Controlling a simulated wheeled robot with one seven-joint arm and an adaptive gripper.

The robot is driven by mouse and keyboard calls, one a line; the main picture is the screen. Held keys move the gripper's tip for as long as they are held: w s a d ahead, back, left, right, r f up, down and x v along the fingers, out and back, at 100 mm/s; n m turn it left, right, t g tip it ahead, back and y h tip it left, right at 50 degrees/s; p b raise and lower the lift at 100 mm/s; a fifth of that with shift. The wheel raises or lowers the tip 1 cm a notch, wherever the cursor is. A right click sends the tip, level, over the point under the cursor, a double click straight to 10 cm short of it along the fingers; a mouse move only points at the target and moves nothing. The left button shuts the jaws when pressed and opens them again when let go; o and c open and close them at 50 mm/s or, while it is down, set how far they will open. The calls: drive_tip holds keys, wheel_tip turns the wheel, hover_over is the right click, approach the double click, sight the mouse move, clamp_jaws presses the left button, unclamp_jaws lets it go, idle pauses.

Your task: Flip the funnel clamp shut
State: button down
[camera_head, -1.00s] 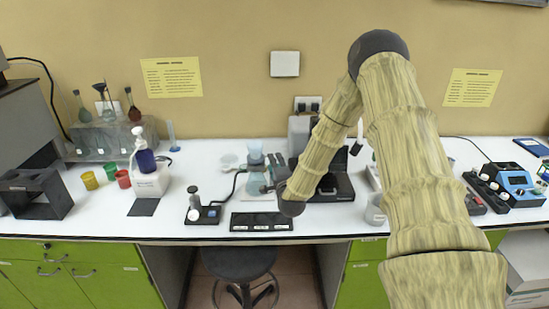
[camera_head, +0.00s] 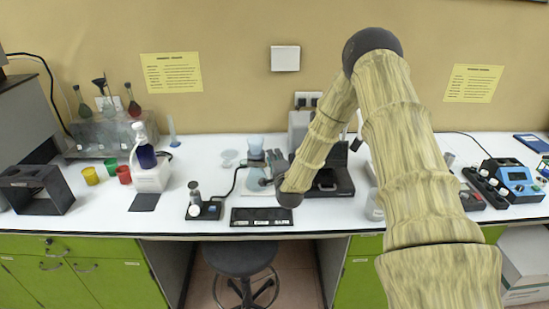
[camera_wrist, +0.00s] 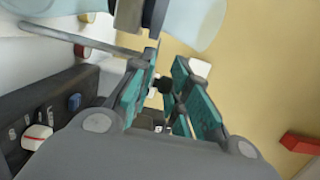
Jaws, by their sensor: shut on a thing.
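The pale blue glass funnel (camera_head: 256,146) stands on a flask at mid-bench in the head view. In the wrist view its glass (camera_wrist: 205,22) runs across the top. A grey and black clamp piece (camera_wrist: 130,18) sits between two glass parts at the top edge there. My gripper (camera_wrist: 162,82) has teal pads and is just below the clamp area. Its fingers are closed in around a small dark part, which looks like part of the clamp; the exact grip is partly hidden. In the head view my gripper is small beside the flask, partly behind my wrist.
A grey metal rod (camera_wrist: 75,38) and a dark device with a red-and-white knob (camera_wrist: 37,137) are close on the left in the wrist view. A black tray (camera_head: 233,217) lies in front of the flask. A black device (camera_head: 341,183) stands to its right.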

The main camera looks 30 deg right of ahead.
drive_tip(key=shift+w+a+m+h+b, duration=0.15)
drive_tip(key=shift+w+m+h+b, duration=0.15)
drive_tip(key=shift+h+b, duration=0.35)
drive_tip(key=m+h+b, duration=0.1)
drive_tip(key=r+g+h+b, duration=0.1)
drive_tip(key=b, duration=0.1)
drive_tip(key=shift+w+a+m+g, duration=0.15)
drive_tip(key=shift+a+m+g, duration=0.15)
drive_tip(key=shift+m, duration=0.1)
drive_tip(key=c, duration=1.5)
unclamp_jaws()
drive_tip(key=shift+a+f, duration=0.1)
drive_tip(key=shift+f, duration=0.15)
